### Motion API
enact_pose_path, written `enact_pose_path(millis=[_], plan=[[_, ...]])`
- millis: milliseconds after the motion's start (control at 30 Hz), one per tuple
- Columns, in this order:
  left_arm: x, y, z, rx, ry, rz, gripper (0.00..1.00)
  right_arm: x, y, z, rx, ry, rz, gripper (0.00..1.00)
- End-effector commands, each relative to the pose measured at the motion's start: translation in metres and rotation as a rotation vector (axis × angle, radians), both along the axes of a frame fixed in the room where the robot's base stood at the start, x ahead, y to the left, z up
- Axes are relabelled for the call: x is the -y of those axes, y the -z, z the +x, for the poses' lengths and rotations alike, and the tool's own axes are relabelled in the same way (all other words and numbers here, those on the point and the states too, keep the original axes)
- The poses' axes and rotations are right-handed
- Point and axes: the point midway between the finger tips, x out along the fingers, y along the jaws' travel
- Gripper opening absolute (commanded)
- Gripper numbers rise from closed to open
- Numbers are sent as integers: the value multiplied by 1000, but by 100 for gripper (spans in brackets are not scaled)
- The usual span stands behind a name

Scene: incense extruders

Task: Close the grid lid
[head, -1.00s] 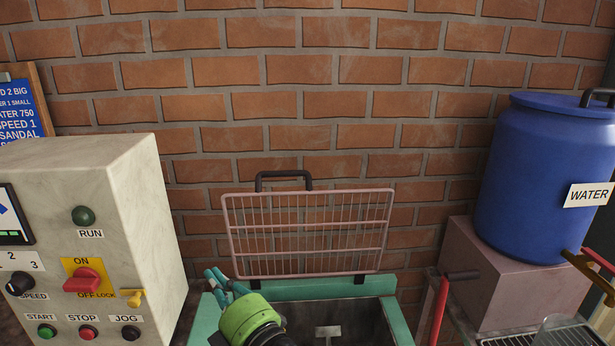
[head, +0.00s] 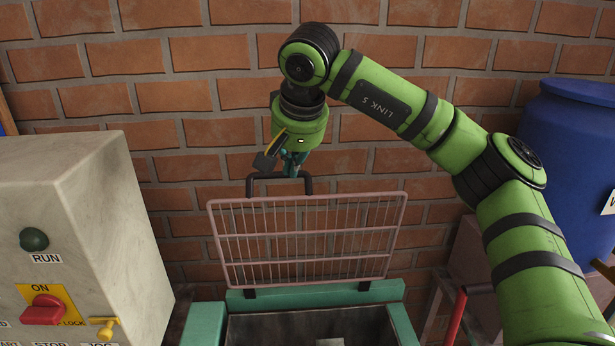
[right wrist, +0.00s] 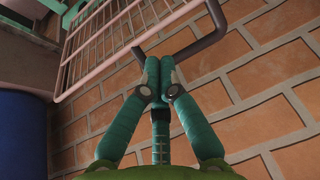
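The wire grid lid (head: 310,235) stands upright, tilted back against the brick wall, hinged on the rear edge of the teal hopper (head: 320,296). Its dark handle (head: 308,184) sticks up from the top rail. My right gripper (head: 291,172) reaches down to the handle from above. In the right wrist view the teal fingertips (right wrist: 160,68) are together, with the handle bar (right wrist: 207,47) running across behind them. They look shut at the bar rather than clamped around it; whether they touch it is unclear. The grid lid (right wrist: 105,42) fills the upper left there. My left gripper is out of view.
A control box (head: 75,230) with a red switch stands at the left. A blue water barrel (head: 575,170) stands at the right, partly behind my right arm. The brick wall is close behind the lid. The hopper's opening in front of it is clear.

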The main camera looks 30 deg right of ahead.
Motion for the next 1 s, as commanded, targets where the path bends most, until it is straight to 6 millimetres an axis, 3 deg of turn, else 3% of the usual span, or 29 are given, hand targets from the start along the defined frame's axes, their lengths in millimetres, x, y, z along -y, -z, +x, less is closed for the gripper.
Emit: enact_pose_path(millis=[100, 233, 700, 1000], plan=[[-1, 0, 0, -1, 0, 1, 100, 28, -16, -7, -4, 38, -85, 0], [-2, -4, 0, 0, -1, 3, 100, 38, -13, -6, -11, 49, -108, 0], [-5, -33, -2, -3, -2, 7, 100, 51, 55, 26, -11, 47, -104, 0], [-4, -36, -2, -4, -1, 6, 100, 54, 69, 32, -7, 46, -103, 0]])
